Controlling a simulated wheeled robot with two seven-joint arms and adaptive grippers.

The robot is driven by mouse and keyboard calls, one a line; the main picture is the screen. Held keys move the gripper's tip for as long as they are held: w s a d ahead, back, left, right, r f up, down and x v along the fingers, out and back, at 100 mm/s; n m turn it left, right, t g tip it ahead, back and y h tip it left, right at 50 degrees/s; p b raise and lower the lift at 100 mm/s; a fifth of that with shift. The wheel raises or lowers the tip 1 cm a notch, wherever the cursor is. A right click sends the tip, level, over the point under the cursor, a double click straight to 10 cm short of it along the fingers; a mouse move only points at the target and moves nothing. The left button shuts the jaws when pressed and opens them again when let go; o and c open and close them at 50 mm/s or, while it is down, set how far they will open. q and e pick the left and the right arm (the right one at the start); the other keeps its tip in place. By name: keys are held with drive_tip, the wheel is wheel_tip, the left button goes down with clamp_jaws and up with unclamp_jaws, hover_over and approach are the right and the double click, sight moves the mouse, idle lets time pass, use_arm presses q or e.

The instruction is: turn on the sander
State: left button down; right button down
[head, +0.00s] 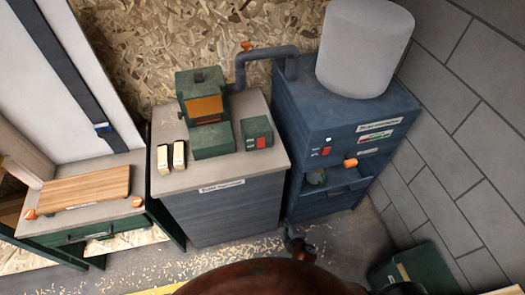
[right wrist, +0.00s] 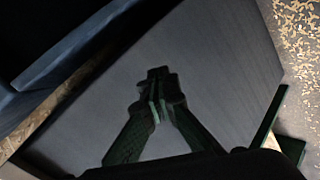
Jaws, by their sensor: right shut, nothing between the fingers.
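The sander (head: 205,108) is a green machine with an orange-brown belt face, standing on a grey-topped cabinet (head: 235,205). To its right on the same top is a green switch box (head: 256,133) with a red button on its front. My right gripper (head: 297,238) is low in front of the cabinets, below and apart from the switch box, partly hidden by my own body. In the right wrist view my right gripper (right wrist: 157,78) is shut and empty before a plain grey panel. My left gripper is not in view.
Two pale blocks (head: 171,157) lie left of the sander. A blue dust extractor (head: 345,120) with red switches and an orange knob (head: 350,163) stands right. A pipe (head: 262,56) joins it to the sander. A left bench holds a wooden board (head: 92,187). Shavings cover the floor.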

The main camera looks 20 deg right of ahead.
sight(261, 147)
drive_tip(key=w+a+r+n+t, duration=0.1)
drive_tip(key=w+r+t, duration=0.1)
drive_tip(key=r, duration=0.8)
drive_tip(key=w+a+r+n+t+p, duration=0.1)
drive_tip(key=w+a+r+n+t, duration=0.1)
drive_tip(key=r, duration=0.8)
drive_tip(key=w+a+r+n+t, duration=0.1)
drive_tip(key=w+a+r+t, duration=0.1)
drive_tip(key=r, duration=0.9)
drive_tip(key=shift+w+a+n+p, duration=0.15)
drive_tip(key=shift+w+n+p, duration=0.15)
drive_tip(key=shift+w, duration=0.25)
drive_tip(key=shift+r, duration=0.1)
drive_tip(key=w, duration=0.4)
drive_tip(key=w+f, duration=0.1)
drive_tip(key=w, duration=0.9)
drive_tip(key=shift+f+b, duration=0.35)
drive_tip(key=shift+f, duration=0.05)
